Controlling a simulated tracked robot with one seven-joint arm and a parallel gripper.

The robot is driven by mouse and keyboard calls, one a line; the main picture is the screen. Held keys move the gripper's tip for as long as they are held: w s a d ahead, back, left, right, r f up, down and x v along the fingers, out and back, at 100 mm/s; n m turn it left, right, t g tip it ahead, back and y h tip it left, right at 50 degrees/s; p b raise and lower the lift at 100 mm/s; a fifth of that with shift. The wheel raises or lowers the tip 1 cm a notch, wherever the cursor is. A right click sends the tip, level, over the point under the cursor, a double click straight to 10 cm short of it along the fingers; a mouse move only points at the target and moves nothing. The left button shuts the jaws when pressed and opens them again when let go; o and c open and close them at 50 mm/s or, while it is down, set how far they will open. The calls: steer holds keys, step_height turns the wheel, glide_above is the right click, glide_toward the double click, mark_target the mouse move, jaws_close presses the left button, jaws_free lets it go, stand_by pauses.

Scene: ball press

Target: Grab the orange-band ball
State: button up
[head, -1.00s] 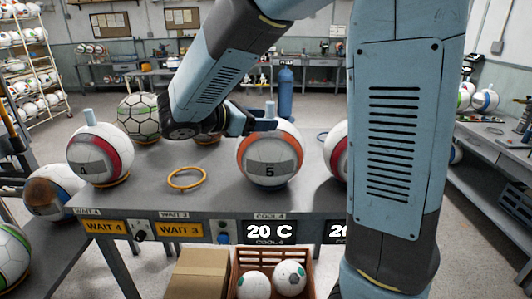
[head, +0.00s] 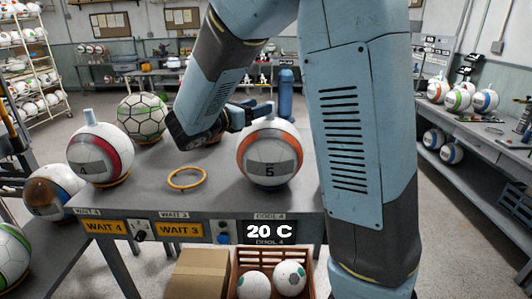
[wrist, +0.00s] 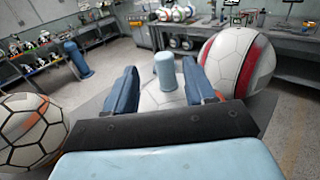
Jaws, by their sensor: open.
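The orange-band ball (head: 269,153), white with a grey patch marked 5, stands on the grey bench with a light-blue peg on top. My gripper (head: 258,110) is at the top of this ball and hides part of the peg in the head view. In the wrist view, the peg (wrist: 165,70) shows between the two blue fingers of my open gripper (wrist: 160,75), with a gap on each side. The ball's white top (wrist: 158,100) lies below them, with a bit of orange beside the right finger.
A red-band ball (head: 101,155) and a green-lined ball (head: 142,117) stand on the bench (head: 215,200) to the left, near an empty orange ring (head: 187,178). A red-striped ball (wrist: 238,62) is close right of my gripper. A crate (head: 236,285) holds balls in front.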

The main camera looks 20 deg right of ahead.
steer(key=shift+x, duration=2.7)
steer(key=shift+s+f, duration=0.1)
steer(key=shift+c, duration=0.3)
jaws_close()
